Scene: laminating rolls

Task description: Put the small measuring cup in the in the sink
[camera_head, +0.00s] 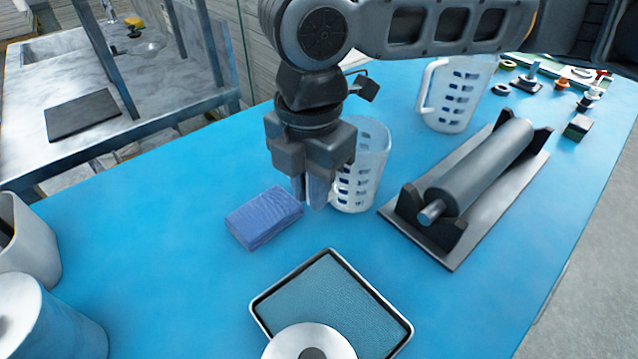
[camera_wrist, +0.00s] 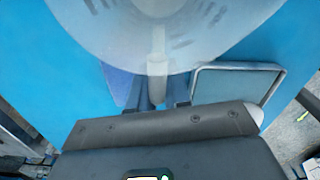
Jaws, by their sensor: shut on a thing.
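The small measuring cup (camera_head: 368,165), clear with white markings, stands upright just right of my gripper (camera_head: 317,195). In the wrist view the cup (camera_wrist: 205,50) fills the top, and its handle (camera_wrist: 157,65) runs down between the fingers of my gripper (camera_wrist: 158,98). My gripper is shut on that handle, fingers pointing down. I cannot tell whether the cup's base touches the blue table. A larger clear measuring cup (camera_head: 455,95) with a handle stands behind it to the right. The sink (camera_head: 60,45) appears to be the basin in the grey counter at the far upper left.
A blue cloth or sponge (camera_head: 264,217) lies left of my gripper. A framed tray (camera_head: 375,310) with a white roll (camera_head: 285,345) lies in front; a roller on a stand (camera_head: 485,165) is at right. White containers (camera_head: 25,245) stand at left. A dark board (camera_head: 82,115) lies on the counter.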

